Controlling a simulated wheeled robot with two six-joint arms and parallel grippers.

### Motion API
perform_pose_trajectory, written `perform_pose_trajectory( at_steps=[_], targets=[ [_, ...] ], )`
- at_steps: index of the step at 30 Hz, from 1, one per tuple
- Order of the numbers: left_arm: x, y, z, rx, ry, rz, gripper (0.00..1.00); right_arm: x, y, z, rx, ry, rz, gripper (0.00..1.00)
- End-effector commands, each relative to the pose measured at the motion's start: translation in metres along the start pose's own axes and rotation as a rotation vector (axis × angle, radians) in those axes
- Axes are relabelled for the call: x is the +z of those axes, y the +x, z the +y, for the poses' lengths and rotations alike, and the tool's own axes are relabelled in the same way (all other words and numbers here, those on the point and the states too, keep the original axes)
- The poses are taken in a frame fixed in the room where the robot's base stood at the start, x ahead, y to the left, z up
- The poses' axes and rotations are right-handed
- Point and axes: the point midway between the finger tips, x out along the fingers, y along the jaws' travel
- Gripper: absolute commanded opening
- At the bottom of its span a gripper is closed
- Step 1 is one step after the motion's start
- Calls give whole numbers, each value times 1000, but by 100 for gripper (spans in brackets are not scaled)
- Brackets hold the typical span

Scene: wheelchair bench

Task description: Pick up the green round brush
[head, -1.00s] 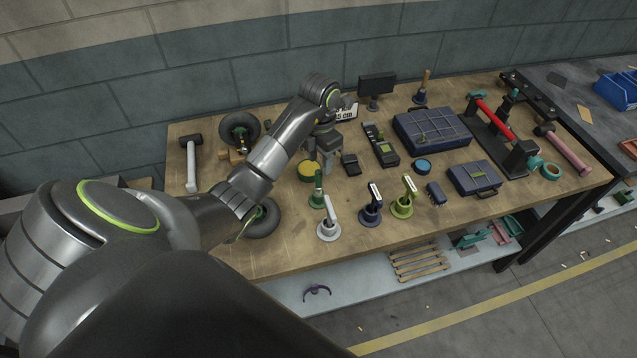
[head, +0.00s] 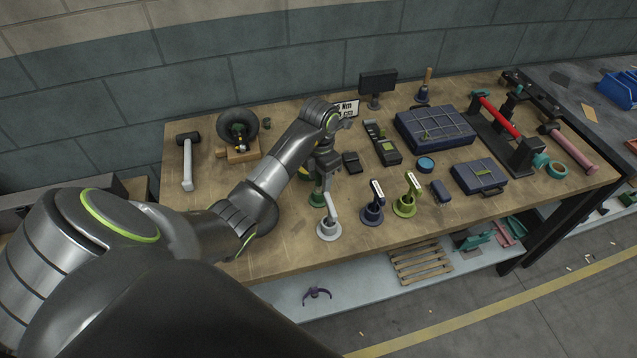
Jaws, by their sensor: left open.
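The green round brush (head: 317,200), dark green with an upright handle, stands near the front of the bench, left of the middle, partly hidden by my gripper. My left gripper (head: 324,180) points down right at its handle, with open fingers. The picture does not settle whether the fingers touch the handle or stand around it. A lighter olive-green tool (head: 405,202) with a round base stands further right. My right gripper is not in view.
A white tool (head: 329,229) and a navy one (head: 372,213) with round bases stand close on the right. A yellow-topped tin (head: 305,172) is behind, partly hidden. Cases (head: 435,129) fill the back right.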

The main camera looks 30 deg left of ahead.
Motion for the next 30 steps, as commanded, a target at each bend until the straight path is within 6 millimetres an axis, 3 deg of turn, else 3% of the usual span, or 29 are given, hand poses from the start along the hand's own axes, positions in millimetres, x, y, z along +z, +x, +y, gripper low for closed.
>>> perform_pose_trajectory(
  at_steps=[1, 10, 23, 28, 30],
  targets=[
    [0, 0, 0, 0, 0, 0, 37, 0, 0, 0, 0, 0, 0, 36],
    [0, 0, 0, 0, 0, 0, 0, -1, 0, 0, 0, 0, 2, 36],
    [1, -5, 0, 1, 0, -2, 0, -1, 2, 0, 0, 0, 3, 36],
    [1, -24, 1, 3, 1, -5, 0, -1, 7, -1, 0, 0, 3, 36],
    [0, -38, 0, 1, 0, -1, 0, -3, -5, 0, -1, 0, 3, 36]
  ],
)
